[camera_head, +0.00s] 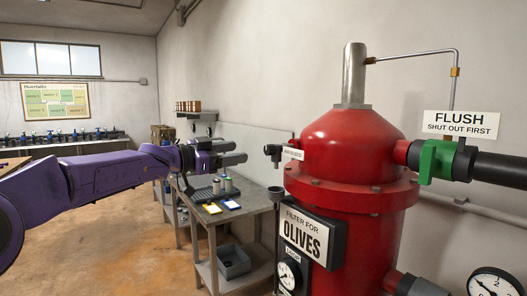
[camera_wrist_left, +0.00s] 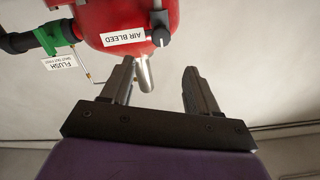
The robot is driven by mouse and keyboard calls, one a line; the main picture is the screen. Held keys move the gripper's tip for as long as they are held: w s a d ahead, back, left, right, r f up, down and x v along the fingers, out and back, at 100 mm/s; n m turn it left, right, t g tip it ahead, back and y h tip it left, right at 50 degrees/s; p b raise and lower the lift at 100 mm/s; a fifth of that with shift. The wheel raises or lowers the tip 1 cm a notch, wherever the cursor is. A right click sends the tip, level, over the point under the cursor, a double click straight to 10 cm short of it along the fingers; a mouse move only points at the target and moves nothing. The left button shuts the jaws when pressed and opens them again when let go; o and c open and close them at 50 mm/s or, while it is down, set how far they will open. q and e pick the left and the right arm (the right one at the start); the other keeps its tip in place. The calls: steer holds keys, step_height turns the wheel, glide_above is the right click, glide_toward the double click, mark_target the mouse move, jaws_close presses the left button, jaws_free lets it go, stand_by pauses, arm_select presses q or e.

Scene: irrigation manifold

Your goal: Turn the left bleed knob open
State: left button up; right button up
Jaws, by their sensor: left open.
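The red filter tank (camera_head: 345,150) stands at the right in the head view. A small black bleed knob (camera_head: 272,150) sticks out of its left side beside a white label. My left gripper (camera_head: 242,152) is open and empty, a little left of the knob in the head view. In the wrist view its two fingers (camera_wrist_left: 159,72) are spread, with the knob beyond the tips and apart from them. My right gripper is not in view.
A green-handled flush valve (camera_head: 436,160) and black pipe are at the tank's right. A grey bench (camera_head: 262,218) with jars and cards stands below my left gripper. A steel pipe (camera_head: 354,75) rises from the tank's top. The floor at left is clear.

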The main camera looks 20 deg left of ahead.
mark_target(267, 149)
arm_select(q)
steer(key=p+x, duration=0.3)
steer(key=x, duration=0.7)
steer(key=shift+w+d+f, duration=0.15)
steer(key=shift+w+d, duration=0.05)
steer(key=shift+w, duration=0.15)
steer(key=shift+p, duration=0.3)
steer(key=c, duration=1)
